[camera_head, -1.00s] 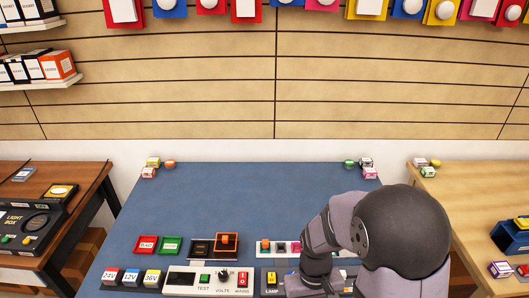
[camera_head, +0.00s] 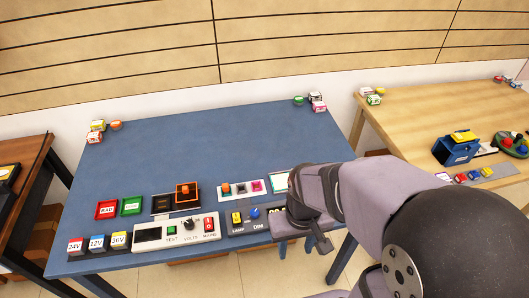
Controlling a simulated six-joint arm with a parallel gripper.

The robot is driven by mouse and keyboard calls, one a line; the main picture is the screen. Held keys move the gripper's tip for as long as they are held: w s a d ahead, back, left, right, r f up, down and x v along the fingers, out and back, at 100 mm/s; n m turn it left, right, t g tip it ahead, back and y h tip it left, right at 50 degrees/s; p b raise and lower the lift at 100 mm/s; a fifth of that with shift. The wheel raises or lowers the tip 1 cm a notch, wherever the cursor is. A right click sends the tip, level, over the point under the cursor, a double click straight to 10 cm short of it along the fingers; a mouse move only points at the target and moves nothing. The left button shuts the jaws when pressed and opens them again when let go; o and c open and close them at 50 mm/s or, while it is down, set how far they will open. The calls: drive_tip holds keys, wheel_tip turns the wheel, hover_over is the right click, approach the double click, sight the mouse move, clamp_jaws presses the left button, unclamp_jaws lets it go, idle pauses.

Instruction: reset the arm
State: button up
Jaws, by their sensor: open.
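My arm comes in from the lower right, with a large black rounded joint in front and pale purple-grey links reaching left. My gripper (camera_head: 308,238) is at the arm's far end, over the front right edge of the blue table (camera_head: 215,145). It is dark, small and partly hidden by my own wrist. Its jaws are open, and I see nothing held in them. It is just right of the lamp and dim panel (camera_head: 252,229), close to it in the picture; I cannot tell the height between them.
A tester panel (camera_head: 178,232) with switches, red and green trays (camera_head: 107,209), and 24V, 12V and 36V blocks (camera_head: 97,243) line the table's front. Small blocks (camera_head: 309,100) sit at the back corners. The table's middle is clear. A wooden table (camera_head: 420,88) stands right.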

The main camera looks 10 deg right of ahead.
idle(0.6)
wheel_tip(320, 180, down, 44)
drive_tip(key=b, duration=4.4)
drive_tip(key=shift+r, duration=0.1)
wheel_tip(320, 180, up, 39)
drive_tip(key=p, duration=3.9)
